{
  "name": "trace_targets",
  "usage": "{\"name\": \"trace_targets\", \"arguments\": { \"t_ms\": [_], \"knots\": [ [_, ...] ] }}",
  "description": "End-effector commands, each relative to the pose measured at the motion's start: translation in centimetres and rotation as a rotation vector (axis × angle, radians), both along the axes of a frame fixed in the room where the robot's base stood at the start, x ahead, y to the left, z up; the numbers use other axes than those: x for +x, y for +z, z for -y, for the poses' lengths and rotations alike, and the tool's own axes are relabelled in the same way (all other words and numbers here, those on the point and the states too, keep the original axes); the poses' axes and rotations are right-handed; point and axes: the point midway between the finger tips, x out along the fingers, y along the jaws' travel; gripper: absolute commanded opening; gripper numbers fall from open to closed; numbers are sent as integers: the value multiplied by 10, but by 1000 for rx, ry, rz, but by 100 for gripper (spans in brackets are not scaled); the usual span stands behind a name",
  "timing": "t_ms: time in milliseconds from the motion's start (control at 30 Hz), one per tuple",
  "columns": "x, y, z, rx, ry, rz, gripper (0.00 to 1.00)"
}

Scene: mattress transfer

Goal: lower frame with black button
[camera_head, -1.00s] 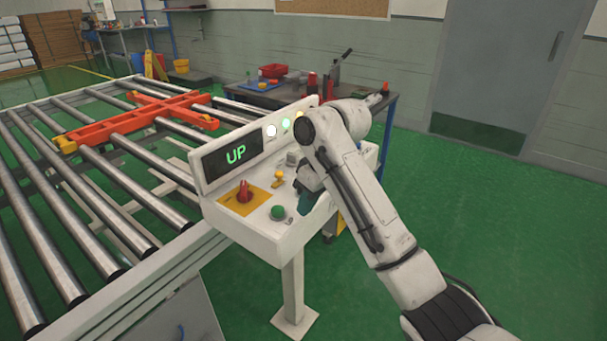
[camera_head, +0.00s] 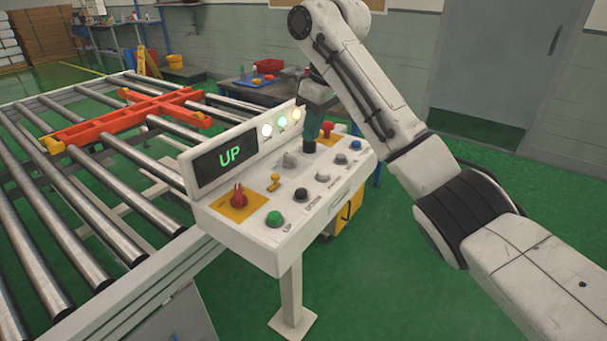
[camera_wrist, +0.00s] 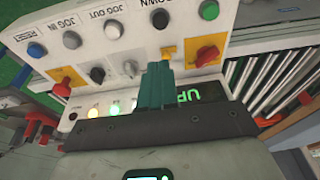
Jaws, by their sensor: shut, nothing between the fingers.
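The orange-red cross-shaped frame (camera_head: 148,113) lies among the conveyor rollers at the left. The control console's display (camera_head: 226,155) reads "UP" in green. The black button (camera_head: 300,195) is on the console between the green button (camera_head: 274,219) and a grey button (camera_head: 322,178). It also shows at the top of the wrist view (camera_wrist: 160,19), beside the "DOWN" label. My gripper (camera_head: 309,148) has its teal fingers shut and empty, above the console's back part, behind the black button. In the wrist view the closed fingers (camera_wrist: 158,68) point toward the console; their contact with it cannot be told.
The console carries a red rotary switch (camera_head: 238,197) on a yellow plate, a small yellow switch (camera_head: 273,183), a blue button (camera_head: 355,145) and a red mushroom button (camera_head: 327,128). Lit lamps (camera_head: 282,123) line its back panel. Green floor (camera_head: 480,190) is open at right.

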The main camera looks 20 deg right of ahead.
Motion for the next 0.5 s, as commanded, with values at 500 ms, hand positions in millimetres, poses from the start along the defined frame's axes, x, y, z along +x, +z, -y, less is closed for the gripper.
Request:
{"name": "trace_targets", "arguments": {
  "t_ms": [500],
  "knots": [
    [13,-77,-12,-1,0,-5,0]
  ]
}}
